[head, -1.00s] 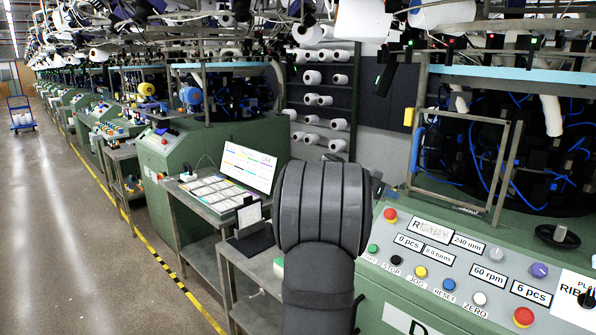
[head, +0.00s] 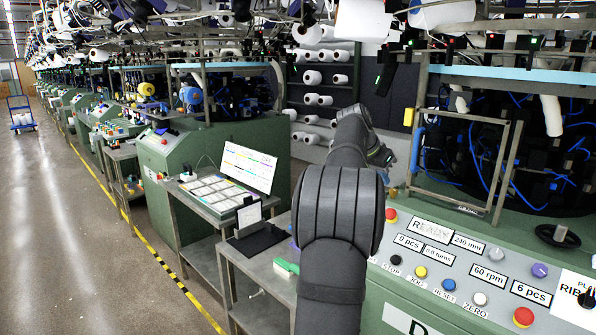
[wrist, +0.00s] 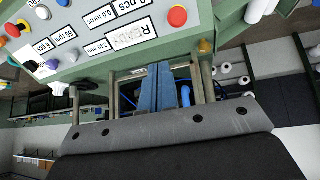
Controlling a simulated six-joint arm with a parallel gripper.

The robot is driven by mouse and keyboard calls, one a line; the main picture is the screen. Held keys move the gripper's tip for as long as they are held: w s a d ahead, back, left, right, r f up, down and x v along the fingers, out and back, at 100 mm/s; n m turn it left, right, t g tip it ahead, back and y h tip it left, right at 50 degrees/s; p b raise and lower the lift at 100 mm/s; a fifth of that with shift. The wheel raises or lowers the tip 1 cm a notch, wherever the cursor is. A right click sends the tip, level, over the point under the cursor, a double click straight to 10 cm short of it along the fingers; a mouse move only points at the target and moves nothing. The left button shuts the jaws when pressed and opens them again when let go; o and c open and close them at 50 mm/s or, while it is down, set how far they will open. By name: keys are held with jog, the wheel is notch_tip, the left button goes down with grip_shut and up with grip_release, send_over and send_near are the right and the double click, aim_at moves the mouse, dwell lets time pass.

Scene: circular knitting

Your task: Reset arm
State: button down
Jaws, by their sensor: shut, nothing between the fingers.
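My gripper (wrist: 158,72) shows in the wrist view as two blue-grey fingers pressed together, shut with nothing between them. Beyond them is the square metal frame of the knitting machine. In the head view my dark arm rises from the bottom centre and reaches forward beside the machine's control panel (head: 455,270); the gripper is mostly hidden behind the arm there. The panel also shows upside down in the wrist view (wrist: 95,45), with its READY display and a red button. My fingers appear clear of the panel and frame.
The metal frame (head: 505,165) with a blue handle stands right of my arm. A side table (head: 228,262) with a black mat and a green item (head: 287,268) is left of it. Yarn cones hang overhead. The aisle floor (head: 85,240) at left is free.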

jog(key=shift+w+a+r+n+y, duration=0.4)
jog(key=shift+a+r+n+y, duration=0.25)
jog(key=shift+r+y, duration=0.2)
